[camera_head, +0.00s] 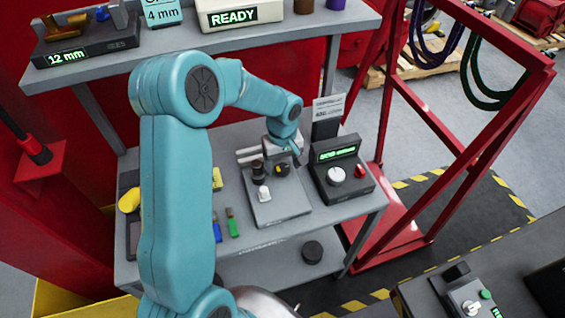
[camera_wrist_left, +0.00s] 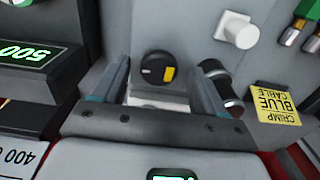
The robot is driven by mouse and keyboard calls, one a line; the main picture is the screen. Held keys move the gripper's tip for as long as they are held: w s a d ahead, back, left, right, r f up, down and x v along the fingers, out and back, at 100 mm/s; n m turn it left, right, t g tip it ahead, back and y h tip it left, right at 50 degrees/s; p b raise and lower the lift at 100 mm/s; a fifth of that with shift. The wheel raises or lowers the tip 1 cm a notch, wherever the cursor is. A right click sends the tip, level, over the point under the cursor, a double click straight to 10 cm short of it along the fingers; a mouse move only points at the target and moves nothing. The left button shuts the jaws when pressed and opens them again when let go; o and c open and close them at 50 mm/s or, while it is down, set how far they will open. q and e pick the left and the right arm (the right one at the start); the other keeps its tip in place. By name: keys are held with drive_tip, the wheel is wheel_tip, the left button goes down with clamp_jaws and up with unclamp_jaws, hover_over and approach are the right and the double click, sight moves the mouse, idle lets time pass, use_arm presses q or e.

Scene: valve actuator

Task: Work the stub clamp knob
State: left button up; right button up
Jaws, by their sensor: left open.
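A round black knob with a yellow mark, the likely stub clamp knob, sits on a grey panel (camera_head: 283,208) on the bench in the head view (camera_head: 282,170). In the left wrist view the knob (camera_wrist_left: 157,69) shows between and beyond the fingertips. My left gripper (camera_head: 288,152) is above and behind the knob in the head view. In the wrist view my left gripper (camera_wrist_left: 160,80) is open, with one finger on either side of the knob. I cannot tell whether the fingers touch it. No label on the knob is legible. My right gripper is not in view.
A dark cylinder (camera_wrist_left: 218,86) is close by the right finger. A white knob (camera_wrist_left: 237,30) stands beyond it. A yellow cable label (camera_wrist_left: 276,103) lies to the right. A display box (camera_head: 340,172) stands right of the panel. An upper shelf (camera_head: 290,38) crosses behind the arm.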

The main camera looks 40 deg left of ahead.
use_arm(q)
drive_tip(key=shift+f, duration=0.55)
drive_tip(key=c, duration=1.1)
drive_tip(key=shift+o, duration=0.2)
